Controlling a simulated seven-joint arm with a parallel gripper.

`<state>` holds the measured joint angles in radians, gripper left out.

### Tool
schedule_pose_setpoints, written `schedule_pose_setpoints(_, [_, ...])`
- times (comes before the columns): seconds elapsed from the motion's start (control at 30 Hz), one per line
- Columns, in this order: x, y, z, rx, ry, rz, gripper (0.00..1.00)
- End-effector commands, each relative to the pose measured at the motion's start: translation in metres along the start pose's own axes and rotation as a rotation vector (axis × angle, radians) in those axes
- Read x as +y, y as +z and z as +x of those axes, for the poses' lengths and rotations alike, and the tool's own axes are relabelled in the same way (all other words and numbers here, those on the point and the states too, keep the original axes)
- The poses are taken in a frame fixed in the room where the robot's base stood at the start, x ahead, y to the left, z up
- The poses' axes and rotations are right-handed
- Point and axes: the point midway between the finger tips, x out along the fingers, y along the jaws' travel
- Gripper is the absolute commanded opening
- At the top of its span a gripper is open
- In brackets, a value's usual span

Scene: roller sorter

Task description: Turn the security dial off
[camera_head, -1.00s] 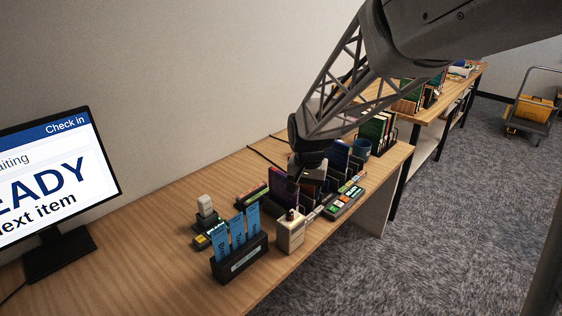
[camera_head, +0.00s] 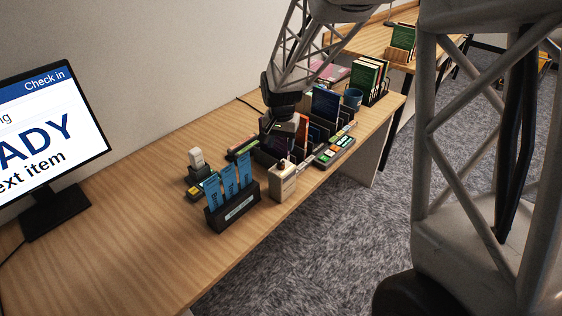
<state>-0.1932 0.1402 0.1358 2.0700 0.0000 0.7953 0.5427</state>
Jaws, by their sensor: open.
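A small beige box (camera_head: 283,184) stands at the front edge of the desk, with a small dark knob (camera_head: 284,164) on its top. It looks like the security dial, but its markings and setting are too small to read. My gripper (camera_head: 284,136) points down just behind and above this box, over the near end of the upright slots. It is open, and I see nothing held in it. Its fingertips are dark and small, and it partly hides the slots behind it. I cannot tell the exact gap between fingers and knob.
A black holder with blue cards (camera_head: 233,205) stands left of the box. A small white device (camera_head: 197,160) is behind it. The desk's left front is clear.

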Motion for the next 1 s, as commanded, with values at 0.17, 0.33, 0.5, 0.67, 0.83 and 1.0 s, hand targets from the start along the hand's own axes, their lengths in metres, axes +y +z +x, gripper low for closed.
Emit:
schedule_pose_setpoints(0.17, [0.000,0.000,0.008,-0.001,0.000,0.000,0.54])
schedule_pose_setpoints(0.33, [0.000,0.000,0.024,-0.002,0.001,0.000,0.54])
schedule_pose_setpoints(0.5, [0.000,0.001,0.044,-0.003,0.002,0.000,0.54])
schedule_pose_setpoints(0.67, [0.000,0.000,0.061,-0.002,0.001,0.000,0.54])
schedule_pose_setpoints(0.83, [0.000,0.000,0.073,-0.001,0.001,0.000,0.54])
schedule_pose_setpoints(1.0, [0.000,0.000,0.077,0.000,0.000,0.000,0.54])
